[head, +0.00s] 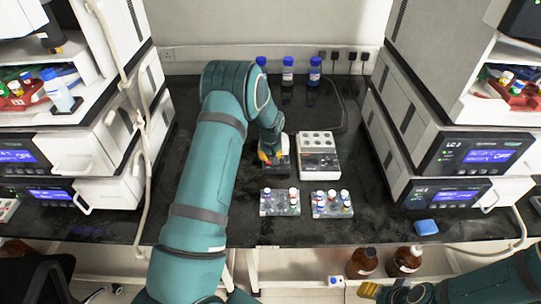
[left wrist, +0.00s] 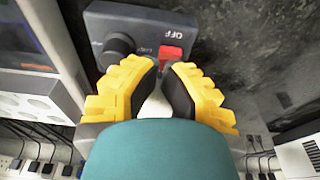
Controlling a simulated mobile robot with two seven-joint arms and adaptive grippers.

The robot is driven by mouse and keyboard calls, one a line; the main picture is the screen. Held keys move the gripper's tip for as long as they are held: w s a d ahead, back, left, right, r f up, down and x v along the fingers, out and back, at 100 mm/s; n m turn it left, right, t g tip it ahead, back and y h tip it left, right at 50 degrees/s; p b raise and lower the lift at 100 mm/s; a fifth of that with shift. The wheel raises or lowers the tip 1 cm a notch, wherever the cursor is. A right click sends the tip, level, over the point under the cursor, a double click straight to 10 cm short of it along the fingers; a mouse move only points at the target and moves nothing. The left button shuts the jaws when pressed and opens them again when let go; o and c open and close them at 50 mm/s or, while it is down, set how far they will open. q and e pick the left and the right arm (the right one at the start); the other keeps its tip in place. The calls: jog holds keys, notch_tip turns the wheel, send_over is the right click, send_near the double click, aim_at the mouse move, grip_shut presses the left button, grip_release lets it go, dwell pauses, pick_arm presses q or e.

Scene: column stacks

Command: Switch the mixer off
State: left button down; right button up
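The mixer (head: 276,171) stands on the black bench, partly hidden under my left gripper. In the left wrist view its dark front panel (left wrist: 110,22) shows a round black knob (left wrist: 117,48) and a red switch (left wrist: 171,54), with OFF printed upside down beside the switch. My left gripper (left wrist: 163,68) has yellow fingers with black pads. A narrow gap shows between them, and nothing is held. The fingertips point at the red switch and are very close to it; I cannot tell if they touch. My right gripper (head: 385,292) is low at the right, its fingers unclear.
A white device with round wells (head: 318,141) stands just right of the mixer. Two vial racks (head: 280,208) (head: 332,212) sit in front. Blue-capped bottles (head: 288,73) line the back. Instrument stacks (head: 457,155) flank both sides. A blue item (head: 426,227) lies front right.

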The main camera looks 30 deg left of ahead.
pick_arm(q)
jog(key=shift+s+d+f+b, duration=0.3)
jog(key=shift+f+b, duration=0.1)
jog(key=shift+b, duration=0.2)
pick_arm(e)
jog(key=shift+s+f, duration=0.25)
jog(key=shift+f, duration=0.35)
pick_arm(q)
jog(key=shift+w+a, duration=0.1)
jog(key=shift+w, duration=0.05)
pick_arm(e)
jog(key=shift+f, duration=0.1)
pick_arm(q)
jog(key=shift+w+a+f+b, duration=0.15)
jog(key=shift+w+a+b, duration=0.2)
jog(key=shift+w+b, duration=0.2)
pick_arm(e)
jog(key=shift+f, duration=0.4)
